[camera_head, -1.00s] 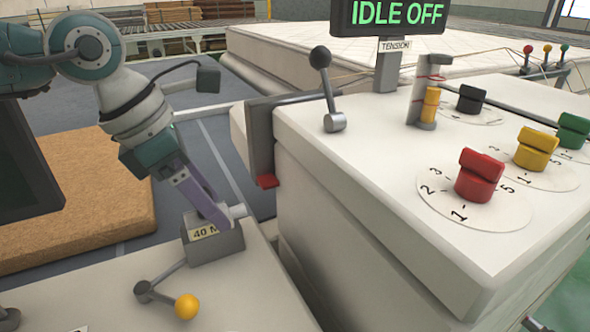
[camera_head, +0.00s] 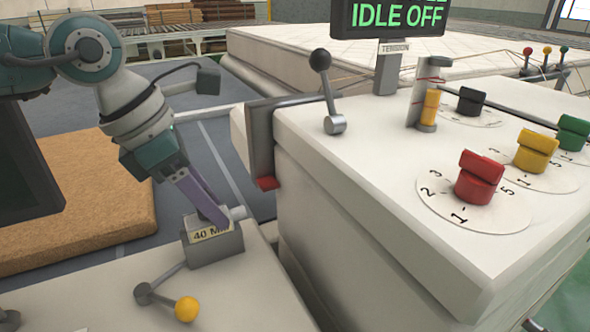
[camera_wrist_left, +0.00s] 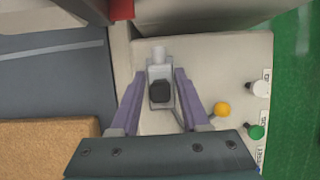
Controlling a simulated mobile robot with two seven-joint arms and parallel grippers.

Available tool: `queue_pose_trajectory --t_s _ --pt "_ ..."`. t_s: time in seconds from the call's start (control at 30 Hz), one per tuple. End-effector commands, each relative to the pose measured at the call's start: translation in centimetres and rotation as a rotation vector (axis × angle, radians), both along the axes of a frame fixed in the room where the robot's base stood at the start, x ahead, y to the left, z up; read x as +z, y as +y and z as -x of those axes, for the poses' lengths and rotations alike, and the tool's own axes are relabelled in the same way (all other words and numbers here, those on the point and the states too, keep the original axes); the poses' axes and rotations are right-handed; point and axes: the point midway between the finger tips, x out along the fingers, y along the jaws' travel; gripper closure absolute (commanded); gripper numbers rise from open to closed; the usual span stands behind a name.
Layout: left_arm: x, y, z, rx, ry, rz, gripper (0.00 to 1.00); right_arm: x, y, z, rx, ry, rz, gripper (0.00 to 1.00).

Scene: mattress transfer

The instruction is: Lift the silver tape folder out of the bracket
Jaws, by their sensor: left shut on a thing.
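My left gripper (camera_head: 212,212) comes in from the left and points down at the grey bracket (camera_head: 216,250), labelled "40 M…", on the white bench. It is shut on the silver tape folder, whose pale round end (camera_head: 238,212) sticks out to the right of the fingers. In the left wrist view the silver tape folder (camera_wrist_left: 160,70) sits between the purple fingers of my left gripper (camera_wrist_left: 160,82), with a black part on it. The folder's lower part is hidden, so I cannot tell how deep it sits in the bracket. My right gripper is not in view.
A lever with a yellow knob (camera_head: 187,309) stands just in front of the bracket. A white console (camera_head: 400,190) with coloured dials and a black-knobbed lever (camera_head: 320,60) rises to the right. A brown cork-like slab (camera_head: 90,200) lies behind left.

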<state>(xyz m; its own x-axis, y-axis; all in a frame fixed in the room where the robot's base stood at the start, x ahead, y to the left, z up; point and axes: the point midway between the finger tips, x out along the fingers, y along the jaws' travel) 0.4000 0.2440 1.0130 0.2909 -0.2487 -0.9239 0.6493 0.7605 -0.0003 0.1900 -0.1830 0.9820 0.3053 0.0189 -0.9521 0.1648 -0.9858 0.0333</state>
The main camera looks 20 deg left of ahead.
Motion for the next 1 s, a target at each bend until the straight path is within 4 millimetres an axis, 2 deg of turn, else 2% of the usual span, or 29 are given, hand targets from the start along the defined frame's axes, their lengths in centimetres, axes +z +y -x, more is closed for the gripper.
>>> queue_pose_trajectory --t_s 0.17,0.37,0.57,0.8,1.0 --pt "0.5 0.0 -0.1 0.0 -0.003 0.0 1.0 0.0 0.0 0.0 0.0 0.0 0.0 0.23" --pt "2.8 0.0 -0.1 -0.001 -0.006 0.001 1.0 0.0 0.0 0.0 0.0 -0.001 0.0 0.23" --pt "7.1 0.0 -0.2 0.0 -0.01 -0.001 1.0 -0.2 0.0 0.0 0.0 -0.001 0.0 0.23" --pt "13.9 0.0 -0.2 0.0 -0.012 0.001 1.0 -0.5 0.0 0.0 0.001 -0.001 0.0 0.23" --pt "18.2 0.0 -0.1 0.0 -0.007 0.0 1.0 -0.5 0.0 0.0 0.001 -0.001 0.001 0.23"
